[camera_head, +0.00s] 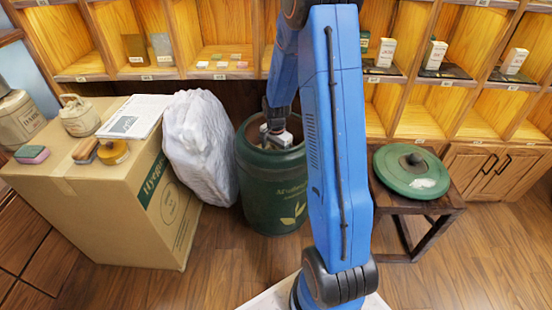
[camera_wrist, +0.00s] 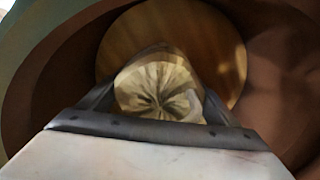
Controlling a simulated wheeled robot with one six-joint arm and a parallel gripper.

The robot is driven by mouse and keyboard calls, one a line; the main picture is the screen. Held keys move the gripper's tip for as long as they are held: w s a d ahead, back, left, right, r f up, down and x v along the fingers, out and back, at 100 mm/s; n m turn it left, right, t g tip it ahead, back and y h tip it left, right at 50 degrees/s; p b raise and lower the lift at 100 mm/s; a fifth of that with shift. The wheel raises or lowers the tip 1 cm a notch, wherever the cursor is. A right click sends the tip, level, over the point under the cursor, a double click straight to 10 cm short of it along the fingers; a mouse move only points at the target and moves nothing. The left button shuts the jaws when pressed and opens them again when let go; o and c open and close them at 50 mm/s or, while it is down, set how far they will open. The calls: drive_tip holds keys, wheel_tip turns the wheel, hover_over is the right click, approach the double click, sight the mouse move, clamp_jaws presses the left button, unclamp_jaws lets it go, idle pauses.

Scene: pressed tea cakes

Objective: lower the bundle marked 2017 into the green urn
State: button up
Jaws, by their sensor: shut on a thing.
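The green urn (camera_head: 268,190) stands open on the floor in the middle of the head view, with a leaf mark on its front. My gripper (camera_head: 278,138) reaches down into its mouth. In the wrist view my gripper (camera_wrist: 160,105) is shut on a pale wrapped bundle (camera_wrist: 155,88) with a pleated, gathered end facing the camera. The bundle is inside the urn, whose brown inner wall (camera_wrist: 285,75) surrounds it. A round wooden-looking surface (camera_wrist: 130,35) shows beyond the bundle; I cannot tell whether the bundle touches it. No year marking on the bundle is visible.
A green lid (camera_head: 412,172) lies on a dark stool to the right. A white plastic bag (camera_head: 200,145) stands close to the urn's left, beside a large cardboard box (camera_head: 140,205) with items on top. Wooden shelves (camera_head: 225,50) line the back. Floor at the front right is clear.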

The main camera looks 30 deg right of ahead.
drive_tip(key=shift+f, duration=1.45)
idle(1.3)
drive_tip(key=o, duration=1.5)
drive_tip(key=shift+c, duration=0.2)
wheel_tip(320, 180, up, 16)
drive_tip(key=shift+f, duration=0.1)
drive_tip(key=shift+r, duration=0.8)
